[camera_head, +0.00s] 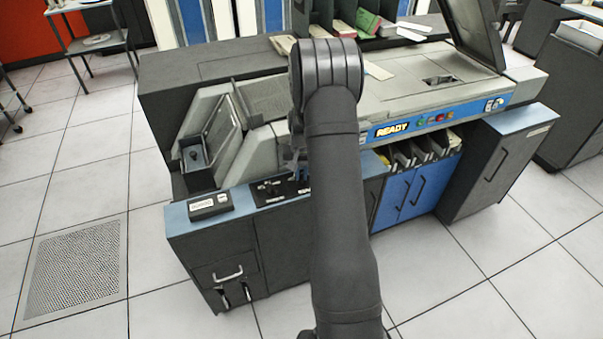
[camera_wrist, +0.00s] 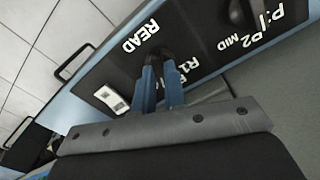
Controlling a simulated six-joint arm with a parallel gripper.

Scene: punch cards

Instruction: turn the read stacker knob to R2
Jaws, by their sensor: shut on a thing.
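The read stacker knob (camera_wrist: 167,53) is a small dark knob on a black panel (camera_wrist: 112,73), beside the white word READ in the wrist view. My gripper (camera_wrist: 161,64) has two blue fingers, shut on this knob. The fingers cover much of the knob, so I cannot tell which mark it points to. White R1 lettering shows just right of the fingers, and the lettering beside it is partly covered. In the head view the panel (camera_head: 266,194) shows left of my arm; my arm hides the knob.
A second dark knob (camera_wrist: 240,12) with P1, P2 and MID labels sits at the wrist view's upper right. In the head view, the card machine has a hopper (camera_head: 196,158) at left, a READY strip (camera_head: 392,130) and card pockets (camera_head: 420,150) right of my arm.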

